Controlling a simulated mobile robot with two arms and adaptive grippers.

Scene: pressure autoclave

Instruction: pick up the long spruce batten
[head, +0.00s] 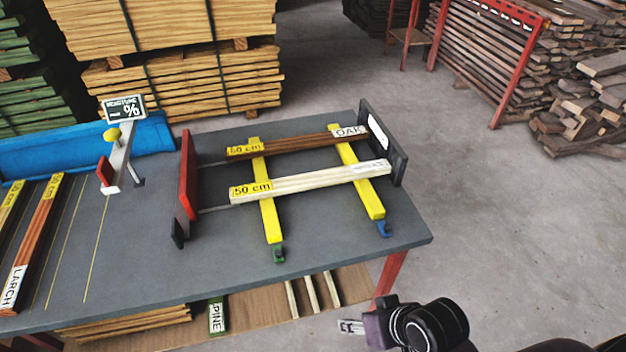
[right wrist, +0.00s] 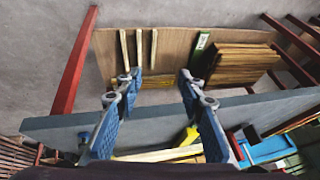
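A pale batten (head: 310,180), its far-end label too small to read, lies across two yellow bars (head: 268,205) on the grey table (head: 330,252). Its near-left end carries a yellow 50 cm label. A dark batten marked OAK (head: 300,143) lies behind it on the same bars. In the right wrist view, a pale batten (right wrist: 160,155) shows low between the fingers, beyond the table edge. My right gripper (right wrist: 158,78) is open and empty. It is apart from the battens, near the table's front edge. My left gripper is not in view.
A red plate (head: 186,178) and a dark plate (head: 382,140) stand at the battens' ends. A LARCH batten (head: 38,235) lies at the left. A price sign (head: 124,108) stands behind. Below the table is a shelf (head: 255,312) with wood. The floor (head: 500,220) at right is clear.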

